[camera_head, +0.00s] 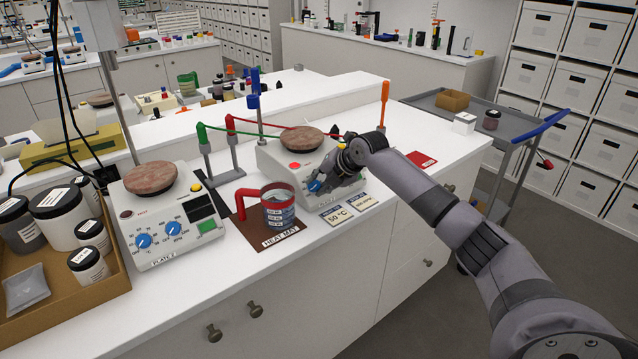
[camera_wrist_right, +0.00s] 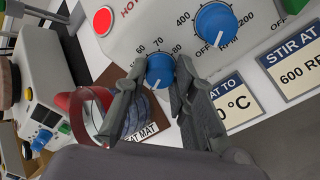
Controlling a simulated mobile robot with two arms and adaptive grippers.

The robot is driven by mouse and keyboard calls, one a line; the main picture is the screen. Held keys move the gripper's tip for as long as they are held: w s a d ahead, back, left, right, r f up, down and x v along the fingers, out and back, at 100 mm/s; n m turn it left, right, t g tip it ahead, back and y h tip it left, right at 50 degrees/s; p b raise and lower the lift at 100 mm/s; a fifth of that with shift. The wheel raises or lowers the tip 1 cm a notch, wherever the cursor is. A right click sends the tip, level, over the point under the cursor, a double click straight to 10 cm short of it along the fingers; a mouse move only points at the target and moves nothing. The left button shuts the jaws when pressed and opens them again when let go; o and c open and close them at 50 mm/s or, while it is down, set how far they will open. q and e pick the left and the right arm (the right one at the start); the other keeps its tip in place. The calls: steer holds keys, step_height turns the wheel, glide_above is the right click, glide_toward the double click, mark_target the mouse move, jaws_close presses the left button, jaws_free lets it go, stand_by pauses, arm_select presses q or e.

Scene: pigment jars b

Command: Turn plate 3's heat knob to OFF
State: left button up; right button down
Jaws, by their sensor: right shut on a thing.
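A white hot plate (camera_head: 272,163) with a stone-like round top stands right of centre on the bench. Its plate number is not readable. Its blue heat knob (camera_wrist_right: 160,69) is ringed by printed numbers such as 60, 70 and 80. A white pointer line on the knob aims toward the bottom of the wrist view. My right gripper (camera_head: 317,184) is shut on this knob, with one finger on each side in the wrist view (camera_wrist_right: 160,80). The OFF mark of this knob is not visible. My left gripper is not in view.
A second blue knob (camera_wrist_right: 215,25) sits right of the gripped one. A red-handled beaker (camera_head: 278,212) stands on the brown heat mat (camera_head: 262,236), close left of my gripper. Cards reading 50 °C (camera_head: 338,216) and 600 RPM (camera_wrist_right: 292,68) lie in front. Another hot plate (camera_head: 165,240) stands left.

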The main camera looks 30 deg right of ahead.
steer(key=shift+a+f+n, duration=0.1)
steer(key=shift+f+n, duration=0.1)
steer(key=shift+n, duration=1)
steer(key=shift+s, duration=0.1)
steer(key=c, duration=1.3)
jaws_free()
steer(key=shift+r, duration=0.1)
steer(key=shift+c, duration=0.2)
steer(key=shift+r, duration=0.15)
steer(key=shift+s+d+r, duration=0.2)
steer(key=shift+r, duration=0.05)
steer(key=v, duration=1.1)
steer(key=shift+a, duration=0.2)
